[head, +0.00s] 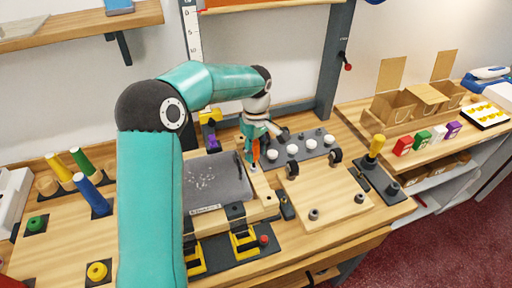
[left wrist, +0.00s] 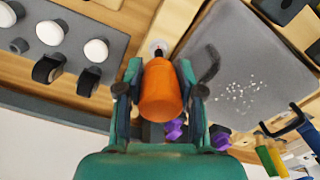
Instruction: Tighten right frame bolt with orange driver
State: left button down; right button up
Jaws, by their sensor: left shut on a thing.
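My left gripper (head: 256,142) is shut on the orange driver (left wrist: 161,92), whose orange handle sits between the fingers in the left wrist view. The orange also shows in the head view (head: 255,152), just right of the grey panel (head: 222,180). The driver's dark tip points at a small pale round bolt (left wrist: 158,46) with a reddish centre, on the wooden frame strip beside the panel. The tip appears at or very close to the bolt; I cannot tell whether it touches. My right gripper is not in view.
Right of the frame are a grey strip with white knobs (head: 293,152) and a wooden board (head: 326,192) with dark pegs. A yellow-handled tool (head: 376,146) stands in a dark holder. Yellow clamps (head: 244,243) sit at the frame's front; coloured cylinders (head: 88,192) stand left.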

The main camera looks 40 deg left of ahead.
pick_arm(q)
jog(key=m, duration=0.4)
jog(key=shift+s+f, duration=0.1)
jog(key=shift+s, duration=0.15)
jog(key=c, duration=1)
grip_release()
jog(key=shift+o, duration=0.2)
jog(key=n, duration=0.2)
jog(key=shift+w+n, duration=0.2)
jog(key=shift+n, duration=0.2)
jog(key=n+b, duration=0.1)
jog(key=n, duration=0.3)
jog(key=shift+w+n, duration=0.15)
jog(key=shift+n, duration=0.15)
jog(key=n, duration=0.4)
jog(key=shift+w+n, duration=0.2)
jog(key=shift+n, duration=0.2)
jog(key=shift+w+n+b, duration=0.1)
jog(key=shift+n+b, duration=0.2)
jog(key=shift+n, duration=0.9)
